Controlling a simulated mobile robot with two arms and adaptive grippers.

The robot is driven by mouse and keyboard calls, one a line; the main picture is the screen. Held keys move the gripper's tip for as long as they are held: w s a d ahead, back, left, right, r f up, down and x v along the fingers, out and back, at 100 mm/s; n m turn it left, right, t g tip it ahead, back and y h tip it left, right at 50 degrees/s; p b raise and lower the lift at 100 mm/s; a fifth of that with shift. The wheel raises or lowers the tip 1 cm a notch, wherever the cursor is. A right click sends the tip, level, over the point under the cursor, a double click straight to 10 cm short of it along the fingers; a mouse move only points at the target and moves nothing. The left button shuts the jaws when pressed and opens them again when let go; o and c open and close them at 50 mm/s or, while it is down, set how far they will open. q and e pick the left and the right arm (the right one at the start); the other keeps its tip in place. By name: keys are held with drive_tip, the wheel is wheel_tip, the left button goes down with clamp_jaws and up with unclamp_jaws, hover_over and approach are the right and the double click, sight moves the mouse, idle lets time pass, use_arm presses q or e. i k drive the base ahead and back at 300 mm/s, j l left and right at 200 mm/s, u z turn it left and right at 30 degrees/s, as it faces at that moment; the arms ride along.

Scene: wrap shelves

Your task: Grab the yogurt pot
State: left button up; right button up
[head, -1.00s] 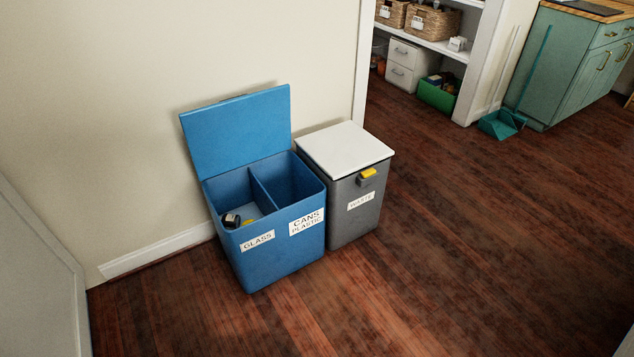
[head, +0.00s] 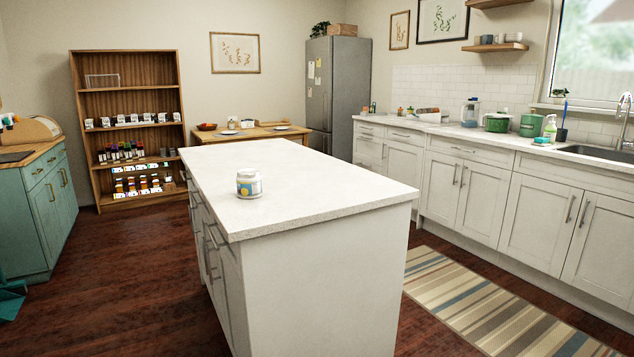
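A small white pot with a blue and yellow label (head: 249,184), which looks like the yogurt pot, stands upright on the white kitchen island (head: 300,205). Neither of my grippers shows in the head view.
The island top is otherwise clear. A striped rug (head: 482,305) lies to its right, before white counters (head: 480,185). A wooden shelf (head: 92,180) and a small table (head: 262,131) stand behind. A green cabinet (head: 40,215) is at left. Dark wood floor (head: 140,290) is open at front left.

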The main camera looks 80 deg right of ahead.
sight(248, 185)
drive_tip(key=z, duration=2.15)
